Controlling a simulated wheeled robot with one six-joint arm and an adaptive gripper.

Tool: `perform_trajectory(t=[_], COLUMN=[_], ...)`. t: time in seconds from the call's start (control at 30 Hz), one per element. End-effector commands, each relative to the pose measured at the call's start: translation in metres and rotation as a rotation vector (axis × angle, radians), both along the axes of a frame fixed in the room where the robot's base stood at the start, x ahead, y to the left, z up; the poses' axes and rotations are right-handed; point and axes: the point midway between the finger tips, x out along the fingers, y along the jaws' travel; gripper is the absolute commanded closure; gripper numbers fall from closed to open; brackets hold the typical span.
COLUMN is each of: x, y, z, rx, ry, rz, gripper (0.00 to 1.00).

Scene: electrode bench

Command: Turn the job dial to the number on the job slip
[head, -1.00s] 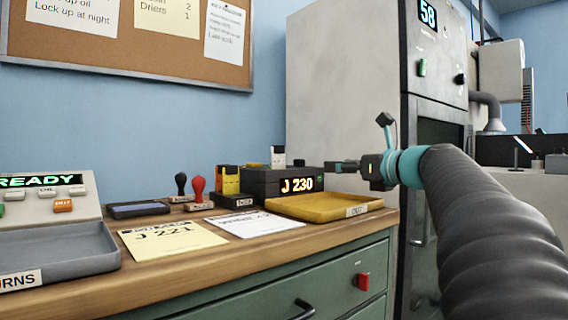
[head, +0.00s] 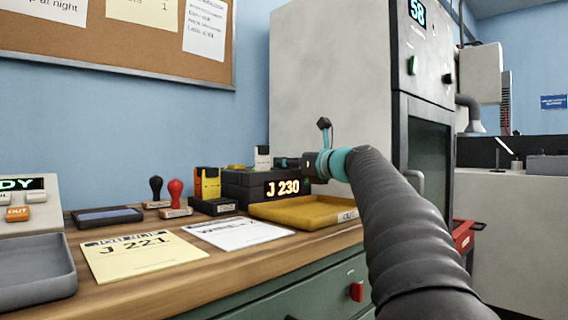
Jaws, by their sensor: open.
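The job slip (head: 140,256) is a pale yellow sheet reading "J 221", flat on the wooden bench. The dark job box with an orange display (head: 284,188) reads "J 230" and stands toward the back of the bench. My gripper (head: 284,162) is at the top right of this box, pointing left. Its fingers are small and dark here, and the dial is hidden or too small to make out beside them. I cannot tell whether they touch it.
A yellow tray (head: 300,211) lies in front of the display box. A white sheet (head: 238,233), a red-handled stamp (head: 175,198), a black-handled stamp (head: 156,192) and an ink pad (head: 107,216) are to the left. A grey tray (head: 35,272) is at the left edge. A tall grey cabinet (head: 330,80) stands behind.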

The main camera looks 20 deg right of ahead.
Motion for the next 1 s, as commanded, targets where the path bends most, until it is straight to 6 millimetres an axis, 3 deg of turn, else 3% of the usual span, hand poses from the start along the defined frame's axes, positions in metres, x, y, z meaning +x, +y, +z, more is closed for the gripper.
perform_trajectory(t=[0.2, 0.57, 0.8, 1.0], x=[0.020, 0.024, 0.024, 0.025], y=[0.007, 0.007, 0.007, 0.007], z=[0.000, 0.000, 0.000, 0.001], rx=[0.000, 0.000, 0.000, 0.000], ry=[0.000, 0.000, 0.000, 0.003], rz=[0.000, -0.002, -0.002, 0.011], gripper=[0.42, 0.42, 1.00, 1.00])
